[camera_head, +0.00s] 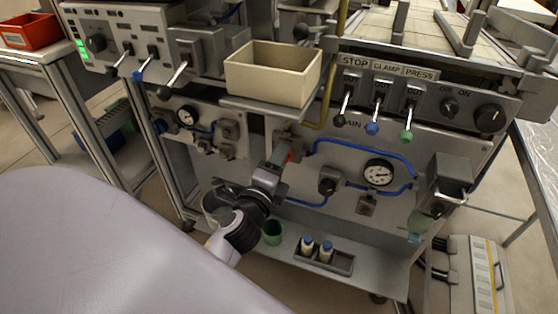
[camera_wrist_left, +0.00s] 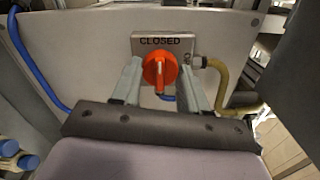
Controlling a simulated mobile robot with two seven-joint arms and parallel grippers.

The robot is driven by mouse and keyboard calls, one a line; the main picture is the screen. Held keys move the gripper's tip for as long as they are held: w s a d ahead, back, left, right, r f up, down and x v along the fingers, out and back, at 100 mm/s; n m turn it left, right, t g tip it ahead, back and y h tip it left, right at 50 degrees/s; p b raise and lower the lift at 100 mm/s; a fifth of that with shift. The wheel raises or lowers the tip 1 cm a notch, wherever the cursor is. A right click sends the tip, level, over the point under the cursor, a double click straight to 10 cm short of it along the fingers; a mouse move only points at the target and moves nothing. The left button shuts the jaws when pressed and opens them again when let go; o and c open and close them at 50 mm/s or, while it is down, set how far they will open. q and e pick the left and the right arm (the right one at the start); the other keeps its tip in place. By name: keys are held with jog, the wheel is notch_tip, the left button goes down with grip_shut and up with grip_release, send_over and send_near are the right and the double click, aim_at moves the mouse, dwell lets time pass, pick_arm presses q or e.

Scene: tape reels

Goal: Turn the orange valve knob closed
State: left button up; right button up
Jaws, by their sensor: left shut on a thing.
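The orange valve knob (camera_wrist_left: 160,69) is on a grey plate (camera_wrist_left: 143,42) lettered CLOSED in the left wrist view. It has a round face and a raised grip bar that looks about upright in that view. My left gripper (camera_wrist_left: 161,78) has one finger on each side of the knob and is shut on it. In the head view my left gripper (camera_head: 279,163) reaches the lower panel, and only a sliver of the orange knob (camera_head: 290,155) shows beside it. My right gripper is not in view.
Blue hoses (camera_head: 330,145) and a pressure gauge (camera_head: 379,172) are right of my gripper. A beige bin (camera_head: 272,72) stands on a shelf above it. A green cup (camera_head: 272,232) and blue-capped bottles (camera_head: 326,251) stand below. A yellow hose (camera_wrist_left: 226,88) runs close by the valve.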

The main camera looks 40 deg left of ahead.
pick_arm(q)
jog(key=o, duration=1.1)
jog(key=shift+c, duration=0.2)
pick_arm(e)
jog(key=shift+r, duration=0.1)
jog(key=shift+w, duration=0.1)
pick_arm(q)
jog(key=b+v, duration=0.1)
jog(key=v, duration=0.6)
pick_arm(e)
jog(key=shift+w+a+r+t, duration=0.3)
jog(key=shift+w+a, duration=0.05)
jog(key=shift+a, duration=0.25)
pick_arm(q)
jog(key=shift+s, duration=0.1)
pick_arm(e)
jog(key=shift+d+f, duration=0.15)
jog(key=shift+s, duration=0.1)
